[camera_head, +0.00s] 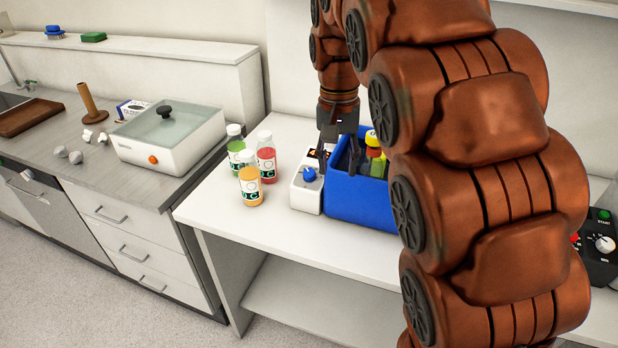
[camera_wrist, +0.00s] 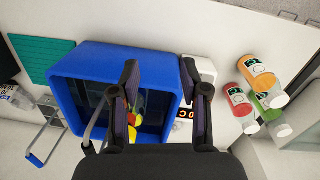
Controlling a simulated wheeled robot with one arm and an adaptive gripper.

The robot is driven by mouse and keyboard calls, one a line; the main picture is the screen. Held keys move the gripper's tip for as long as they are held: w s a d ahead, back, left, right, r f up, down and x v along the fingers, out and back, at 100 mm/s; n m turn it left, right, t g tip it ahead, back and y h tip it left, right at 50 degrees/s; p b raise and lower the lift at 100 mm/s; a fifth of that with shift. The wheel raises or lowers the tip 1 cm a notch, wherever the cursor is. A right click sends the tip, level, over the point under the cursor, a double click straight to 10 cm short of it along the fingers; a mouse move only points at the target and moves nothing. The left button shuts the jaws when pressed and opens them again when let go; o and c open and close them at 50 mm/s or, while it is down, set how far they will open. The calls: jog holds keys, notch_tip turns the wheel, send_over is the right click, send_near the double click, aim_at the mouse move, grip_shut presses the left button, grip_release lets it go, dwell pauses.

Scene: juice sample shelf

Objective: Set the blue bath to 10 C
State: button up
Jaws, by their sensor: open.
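The blue bath (camera_head: 350,206) stands on the white table, with bottles inside, one yellow-capped (camera_head: 371,138). A white control unit (camera_head: 304,198) with a blue knob (camera_head: 309,174) and a dark display (camera_head: 319,154) joins its left side. In the wrist view, my gripper (camera_wrist: 166,85) spans the bath's rim (camera_wrist: 165,62) and the unit. The display there (camera_wrist: 186,113) shows orange characters, partly covered by a finger; the full reading is hidden. The knob is hidden there.
Bottles with orange (camera_head: 249,187), red (camera_head: 267,158) and green (camera_head: 237,148) contents stand left of the control unit. A white lidded bath (camera_head: 165,150) with an orange knob sits on the grey counter. A black control box (camera_head: 600,262) is at far right.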

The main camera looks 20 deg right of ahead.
jog(key=m+b, duration=0.1)
jog(key=b, duration=0.4)
send_over(309, 173)
jog(key=shift+t, duration=0.4)
notch_tip(309, 173, down, 5)
jog(key=shift+w+f, duration=0.1)
jog(key=shift+f, duration=0.1)
jog(key=shift+f+p, duration=0.35)
jog(key=shift+f, duration=3.5)
jog(key=shift+c, duration=0.3)
jog(key=shift+m, duration=0.3)
grip_shut()
